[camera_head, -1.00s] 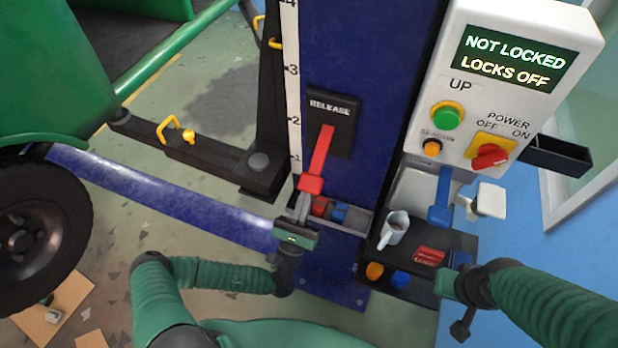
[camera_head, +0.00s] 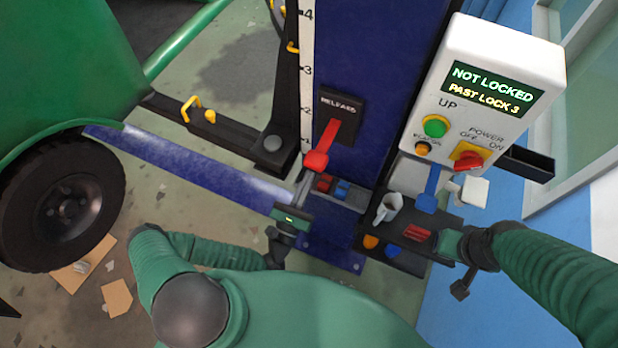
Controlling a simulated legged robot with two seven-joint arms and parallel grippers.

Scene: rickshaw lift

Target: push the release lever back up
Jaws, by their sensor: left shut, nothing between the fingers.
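The release lever is a red handle (camera_head: 322,147) on a black plate marked RELEASE (camera_head: 341,112), on the blue post (camera_head: 375,70). Its red grip end hangs down and a little left, out from the plate. My left gripper (camera_head: 303,184) is shut and empty, with its fingertips just below the lever's grip end. I cannot tell if they touch it. My right arm comes in from the right; its hand is near the black tray, and its fingers are not clear. The control box display (camera_head: 491,88) reads NOT LOCKED, PAST LOCK 3.
A black lift arm (camera_head: 232,135) and a wheel (camera_head: 65,205) are at left.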

